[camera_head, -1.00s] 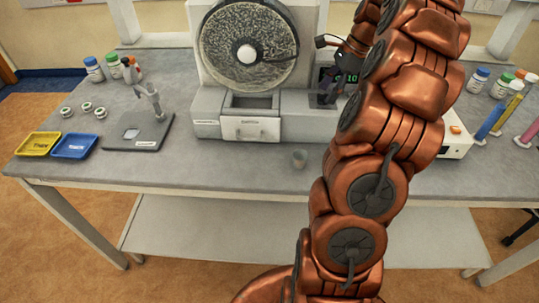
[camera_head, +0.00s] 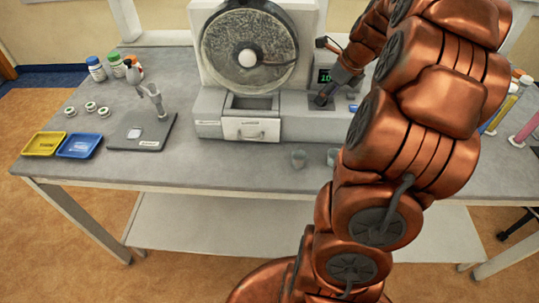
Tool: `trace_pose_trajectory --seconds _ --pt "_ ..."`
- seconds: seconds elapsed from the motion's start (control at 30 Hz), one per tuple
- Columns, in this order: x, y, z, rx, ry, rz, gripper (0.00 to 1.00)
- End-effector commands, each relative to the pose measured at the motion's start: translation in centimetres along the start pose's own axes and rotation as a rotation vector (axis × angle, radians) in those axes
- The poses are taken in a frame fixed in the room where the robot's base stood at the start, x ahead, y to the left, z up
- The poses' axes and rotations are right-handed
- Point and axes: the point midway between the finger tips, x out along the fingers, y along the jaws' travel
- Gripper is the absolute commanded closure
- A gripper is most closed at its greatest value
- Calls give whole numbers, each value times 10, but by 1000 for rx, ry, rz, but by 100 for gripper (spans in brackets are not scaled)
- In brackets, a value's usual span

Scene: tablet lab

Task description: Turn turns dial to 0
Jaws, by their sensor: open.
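The machine (camera_head: 208,104) with a large round drum (camera_head: 249,52) stands at the back middle of the bench. A small display (camera_head: 325,76) on its right side glows with green digits, which look like 10. My gripper (camera_head: 321,99) points down at the control panel right of the drawer, below the display. It is open, with its fingertips low at the panel. The turns dial itself is not clearly visible; the fingers seem to cover that spot. A small blue part (camera_head: 353,107) shows on the panel to the right of my gripper.
Two small cups (camera_head: 298,159) (camera_head: 333,157) stand at the bench's front. A drawer (camera_head: 250,129) is in the machine's front. A stand (camera_head: 146,130), yellow tray (camera_head: 45,144), blue tray (camera_head: 79,146) and bottles (camera_head: 96,68) are on the left. Tubes (camera_head: 526,128) stand right.

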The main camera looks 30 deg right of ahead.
Motion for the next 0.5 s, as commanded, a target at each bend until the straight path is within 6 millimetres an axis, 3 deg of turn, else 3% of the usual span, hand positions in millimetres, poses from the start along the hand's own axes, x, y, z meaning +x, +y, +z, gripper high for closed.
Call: trace_pose_trajectory --seconds 0.5 --pt "-3 6 3 401 1 -169 40"
